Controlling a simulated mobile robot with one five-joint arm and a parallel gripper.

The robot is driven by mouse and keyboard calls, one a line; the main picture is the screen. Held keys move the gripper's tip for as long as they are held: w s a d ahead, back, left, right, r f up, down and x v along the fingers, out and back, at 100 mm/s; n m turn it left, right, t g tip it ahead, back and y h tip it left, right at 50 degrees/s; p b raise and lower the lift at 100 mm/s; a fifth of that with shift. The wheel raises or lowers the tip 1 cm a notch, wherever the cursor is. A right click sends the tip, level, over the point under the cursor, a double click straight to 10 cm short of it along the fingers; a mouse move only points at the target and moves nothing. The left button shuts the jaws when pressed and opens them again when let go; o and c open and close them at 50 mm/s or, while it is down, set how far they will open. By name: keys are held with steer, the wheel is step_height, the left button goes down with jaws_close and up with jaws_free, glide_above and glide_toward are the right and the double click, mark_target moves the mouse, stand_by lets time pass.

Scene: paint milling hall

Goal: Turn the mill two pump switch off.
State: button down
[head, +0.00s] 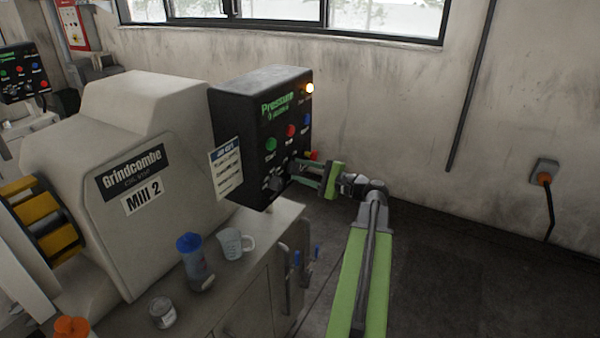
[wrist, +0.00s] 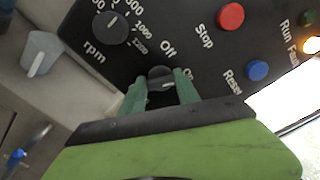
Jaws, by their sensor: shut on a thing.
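The black control box (head: 258,135) of Mill 2 (head: 150,150) shows at centre in the head view. In the wrist view, a small dark rotary switch (wrist: 160,76) sits by the labels "Off" and "On". A pale mark shows on it, but I cannot tell surely which label it points at. My gripper (wrist: 162,88) has its green fingers on either side of this switch and is shut on it. In the head view my gripper (head: 296,172) reaches the lower right of the panel, and the switch is hidden there.
The rpm dial (wrist: 110,28), red Stop button (wrist: 230,16) and blue Reset button (wrist: 257,70) are close by. An amber lamp (head: 310,88) is lit. A blue-capped bottle (head: 194,258), a mug (head: 231,243) and a jar (head: 162,311) stand on the cabinet below. The floor at right is clear.

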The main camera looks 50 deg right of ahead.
steer(key=shift+f, duration=0.1)
steer(key=n, duration=0.5)
steer(key=shift+d+f+n, duration=0.1)
steer(key=shift+n, duration=0.3)
steer(key=n, duration=0.5)
steer(key=shift+d+n, duration=0.1)
steer(key=shift+n, duration=0.2)
steer(key=c, duration=0.9)
jaws_free()
